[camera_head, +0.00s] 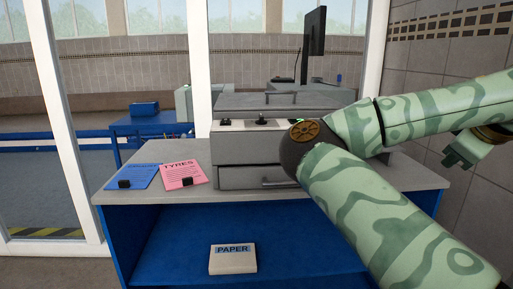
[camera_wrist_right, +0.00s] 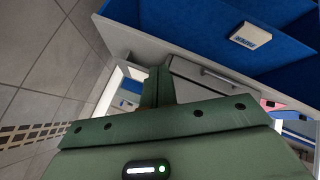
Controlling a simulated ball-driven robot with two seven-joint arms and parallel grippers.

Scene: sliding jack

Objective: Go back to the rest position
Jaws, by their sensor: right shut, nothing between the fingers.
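My right arm reaches in from the right, its patterned green links bent in front of the counter. My right gripper (camera_head: 456,157) is at the right side of the head view, apart from the counter and in front of the tiled wall. In the right wrist view its green fingers (camera_wrist_right: 163,84) are together with nothing between them. My left gripper is not in view.
A grey counter (camera_head: 130,188) carries a grey machine (camera_head: 235,147) with a drawer, and blue and pink sheets (camera_head: 182,174). A PAPER pack (camera_head: 233,262) lies on the blue shelf below. A tiled wall (camera_head: 485,200) stands right.

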